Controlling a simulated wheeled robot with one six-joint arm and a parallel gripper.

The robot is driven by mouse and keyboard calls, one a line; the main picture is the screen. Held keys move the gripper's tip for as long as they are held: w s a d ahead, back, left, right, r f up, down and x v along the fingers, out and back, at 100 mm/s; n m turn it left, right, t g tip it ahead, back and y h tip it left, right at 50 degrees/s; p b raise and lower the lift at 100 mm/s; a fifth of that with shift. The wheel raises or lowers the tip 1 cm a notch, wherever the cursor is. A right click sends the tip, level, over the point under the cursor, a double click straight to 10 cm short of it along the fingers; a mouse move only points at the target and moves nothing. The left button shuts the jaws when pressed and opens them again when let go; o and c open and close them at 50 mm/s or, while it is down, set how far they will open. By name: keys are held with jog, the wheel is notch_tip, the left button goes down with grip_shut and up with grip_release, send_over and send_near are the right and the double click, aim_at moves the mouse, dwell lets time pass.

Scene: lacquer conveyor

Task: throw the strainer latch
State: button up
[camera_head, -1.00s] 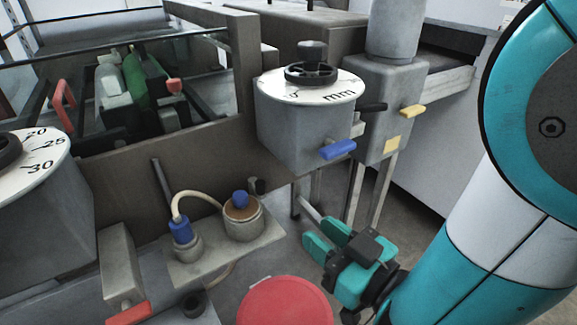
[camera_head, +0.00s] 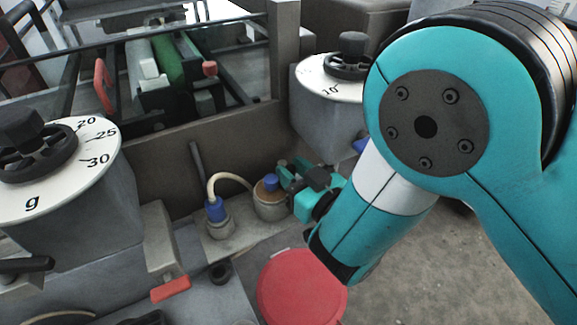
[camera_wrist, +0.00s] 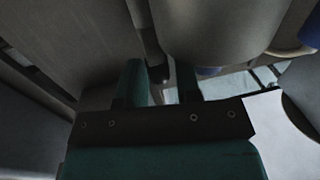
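My gripper (camera_head: 290,172) is low behind and to the right of a round pot with a blue knob (camera_head: 268,207), close to the brown panel. In the wrist view its two green fingers (camera_wrist: 160,82) stand apart. A dark lever-like piece (camera_wrist: 150,58) shows at the gap between them, probably the strainer latch; I cannot tell whether a finger touches it. A large grey rounded body (camera_wrist: 215,28) is just beyond the right finger. In the head view the latch is hidden by my gripper.
A red round lid (camera_head: 300,288) lies in front of the pot. A blue-capped fitting with a pale hose (camera_head: 216,215) stands to its left. The brown panel (camera_head: 165,170) is close behind. Dial housings (camera_head: 85,215) flank the area, and a red-handled lever (camera_head: 170,289) is at lower left.

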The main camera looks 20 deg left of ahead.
grip_shut()
jog(key=p, duration=0.2)
jog(key=r+p, duration=0.1)
jog(key=p, duration=0.1)
jog(key=shift+w+r+y+p, duration=0.15)
jog(key=shift+w+y+p, duration=0.15)
jog(key=shift+p, duration=0.1)
jog(key=n+g+p, duration=0.1)
jog(key=p, duration=0.3)
jog(key=shift+w+p, duration=0.15)
jog(key=shift+p, duration=0.15)
jog(key=shift+g+y+p, duration=0.3)
jog(key=shift+p, duration=0.5)
jog(key=n+g+p, duration=0.1)
jog(key=p, duration=0.2)
jog(key=shift+w+d, duration=0.1)
jog(key=shift+d, duration=0.1)
jog(key=shift+w+d+f+n+g+y+p, duration=0.1)
jog(key=shift+d+f+n+g+y+p, duration=0.05)
jog(key=shift+f+n+g+y+p, duration=0.3)
jog(key=shift+d+f+g, duration=0.15)
jog(key=shift+f+g, duration=0.1)
jog(key=shift+g, duration=0.2)
